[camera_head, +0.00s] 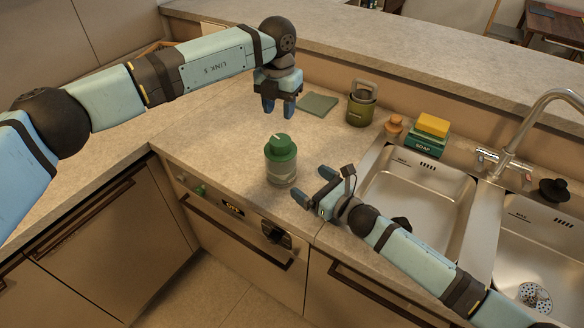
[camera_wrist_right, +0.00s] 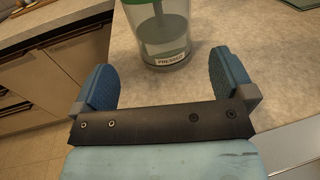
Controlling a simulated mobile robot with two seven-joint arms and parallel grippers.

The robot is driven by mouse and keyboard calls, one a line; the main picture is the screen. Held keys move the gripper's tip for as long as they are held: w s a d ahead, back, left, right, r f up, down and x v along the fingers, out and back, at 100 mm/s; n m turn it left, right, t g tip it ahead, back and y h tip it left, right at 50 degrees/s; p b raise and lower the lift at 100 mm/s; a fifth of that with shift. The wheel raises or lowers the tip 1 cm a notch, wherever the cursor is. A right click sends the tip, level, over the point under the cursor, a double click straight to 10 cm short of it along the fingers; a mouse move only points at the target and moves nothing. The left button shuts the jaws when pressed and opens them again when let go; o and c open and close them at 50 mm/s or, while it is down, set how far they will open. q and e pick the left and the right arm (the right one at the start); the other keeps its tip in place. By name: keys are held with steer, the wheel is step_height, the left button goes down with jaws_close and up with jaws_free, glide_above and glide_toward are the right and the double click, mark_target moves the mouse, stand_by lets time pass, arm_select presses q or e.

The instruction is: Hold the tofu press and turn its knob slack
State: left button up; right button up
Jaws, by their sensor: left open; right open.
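The tofu press (camera_head: 281,168) is a clear cylinder with a green knob (camera_head: 281,146) on top, standing upright on the counter near its front edge. In the right wrist view the press (camera_wrist_right: 164,40) shows a label reading "PRESSED", and the top of its knob is cut off. My left gripper (camera_head: 282,106) is open, points down and hangs above and behind the knob, apart from it. My right gripper (camera_head: 313,187) is open to the right of the press and faces it. In the right wrist view its two blue fingers (camera_wrist_right: 165,84) are apart, with the press beyond them, not between them.
Behind stand a grey-green cloth (camera_head: 318,104), a green canister (camera_head: 361,105), an orange-brown stopper-like item (camera_head: 393,126) and a soap box (camera_head: 426,144) with a yellow sponge (camera_head: 433,124). The sink (camera_head: 418,190) and faucet (camera_head: 535,125) lie right. The counter left of the press is clear.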

mark_target(283, 163)
steer(key=x, duration=1.1)
steer(key=shift+d, duration=0.1)
steer(key=shift+c, duration=0.2)
steer(key=c, duration=0.8)
